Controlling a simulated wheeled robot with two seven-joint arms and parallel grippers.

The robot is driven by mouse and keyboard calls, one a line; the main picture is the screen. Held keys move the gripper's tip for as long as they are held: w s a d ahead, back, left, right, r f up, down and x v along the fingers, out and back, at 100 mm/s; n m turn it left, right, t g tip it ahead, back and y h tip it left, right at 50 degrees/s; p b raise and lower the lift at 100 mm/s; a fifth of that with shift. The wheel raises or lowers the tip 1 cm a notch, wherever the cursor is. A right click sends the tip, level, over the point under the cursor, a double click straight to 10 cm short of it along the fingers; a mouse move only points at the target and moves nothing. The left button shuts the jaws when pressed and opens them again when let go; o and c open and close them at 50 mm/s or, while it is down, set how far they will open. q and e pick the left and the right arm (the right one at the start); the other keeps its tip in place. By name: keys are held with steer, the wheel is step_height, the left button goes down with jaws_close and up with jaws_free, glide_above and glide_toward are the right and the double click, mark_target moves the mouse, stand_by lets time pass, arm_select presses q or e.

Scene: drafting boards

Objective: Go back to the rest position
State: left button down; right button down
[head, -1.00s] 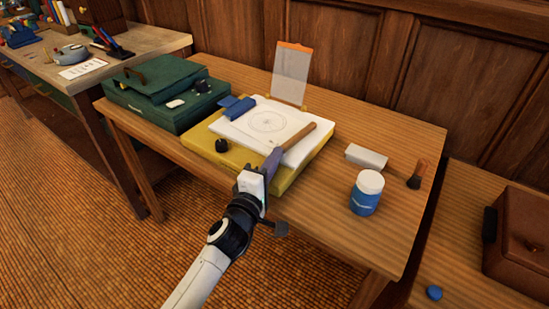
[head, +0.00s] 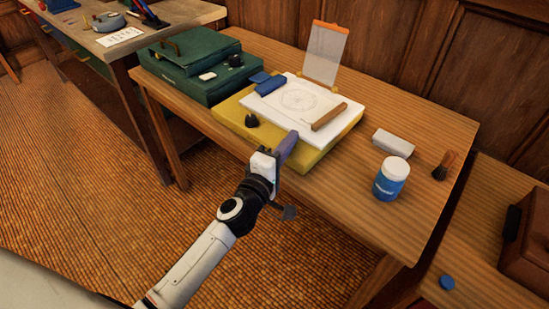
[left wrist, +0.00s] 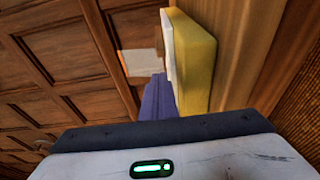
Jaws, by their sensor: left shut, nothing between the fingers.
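My left gripper (head: 291,139) reaches in from the lower left of the head view. Its purple fingers are shut and empty, at the front edge of the yellow drafting board (head: 316,160). I cannot tell whether they touch it. In the left wrist view the fingers (left wrist: 158,98) show in front of the board's edge (left wrist: 196,70). A white sheet (head: 275,107) with a round drawing lies on the board. A wooden-handled tool (head: 328,117) lies on the sheet, apart from the fingers. My right gripper is not in view.
On the table (head: 420,125) stand a green case (head: 195,90), a blue jar with white lid (head: 390,179), a pale block (head: 393,143) and a brush (head: 444,165). The floor (head: 120,215) at the left is clear.

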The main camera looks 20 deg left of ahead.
arm_select(q)
steer(key=s, duration=0.9)
steer(key=shift+a, duration=0.4)
steer(key=s+d+f+m+g+h, duration=0.2)
steer(key=s+f+m+g, duration=0.1)
steer(key=s+f+m, duration=0.35)
steer(key=s+d+f+m+g+h, duration=0.1)
steer(key=s+d+f+m+g, duration=0.15)
steer(key=s+f+m, duration=0.4)
steer(key=s+a+f+m+g+y, duration=0.3)
steer(key=s+a+f+m+g, duration=0.1)
steer(key=s+f, duration=0.4)
step_height(320, 180, down, 2)
steer(key=shift+s+a+f+m, duration=0.25)
steer(key=shift+s+a+m, duration=0.15)
steer(key=shift+m, duration=0.3)
